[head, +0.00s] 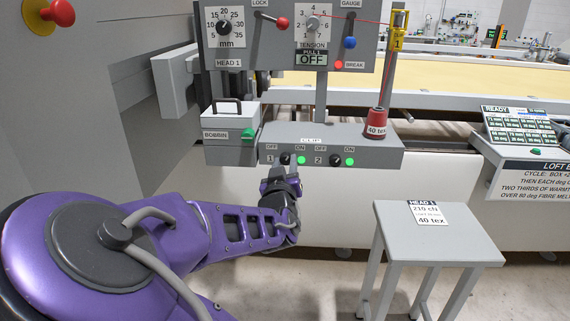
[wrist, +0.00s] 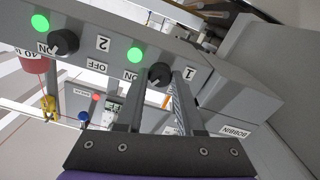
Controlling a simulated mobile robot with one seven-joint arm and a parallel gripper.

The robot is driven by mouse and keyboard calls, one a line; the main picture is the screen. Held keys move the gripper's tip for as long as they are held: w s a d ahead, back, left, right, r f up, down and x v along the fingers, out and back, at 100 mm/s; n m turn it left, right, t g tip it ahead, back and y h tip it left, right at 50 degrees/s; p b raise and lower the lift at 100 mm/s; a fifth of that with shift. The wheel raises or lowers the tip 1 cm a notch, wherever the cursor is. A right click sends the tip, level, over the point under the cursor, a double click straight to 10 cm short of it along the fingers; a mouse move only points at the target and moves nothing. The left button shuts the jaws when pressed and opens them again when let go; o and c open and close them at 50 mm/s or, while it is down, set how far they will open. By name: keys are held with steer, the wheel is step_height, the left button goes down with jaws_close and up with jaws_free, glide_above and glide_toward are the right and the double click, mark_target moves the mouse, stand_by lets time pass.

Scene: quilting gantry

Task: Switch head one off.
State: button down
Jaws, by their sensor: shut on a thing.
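The grey switch box (head: 375,148) carries the head one knob (head: 285,158), black, marked 1, with OFF to its left and ON to its right. Its green lamp (head: 301,160) is lit. In the wrist view the head one knob (wrist: 160,74) has a pale pointer mark towards the ON side. My gripper (head: 281,180) reaches it from the front and below; in the wrist view my gripper (wrist: 159,82) has a finger on each side of the knob, shut on it. The OFF label of knob 1 is hidden in the wrist view.
The head two knob (head: 336,160) sits to the right, with its own lit green lamp (head: 350,161). A bobbin box (head: 230,128) stands at the left and a red thread cone (head: 376,124) at the right. A grey stool (head: 440,237) stands in front.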

steer(key=shift+r+n+p, duration=0.1)
steer(key=shift+n+p, duration=0.2)
steer(key=shift+r+n+p, duration=0.1)
steer(key=shift+n+p, duration=0.65)
steer(key=shift+n, duration=0.25)
steer(key=n+p, duration=0.2)
steer(key=n, duration=0.1)
steer(key=shift+n, duration=0.3)
steer(key=n+p, duration=0.2)
steer(key=n, duration=0.3)
steer(key=shift+n, duration=0.3)
steer(key=shift+p, duration=0.3)
steer(key=c, duration=0.5)
jaws_free()
steer(key=shift+c, duration=0.2)
steer(key=shift+f, duration=0.2)
steer(key=shift+s, duration=0.1)
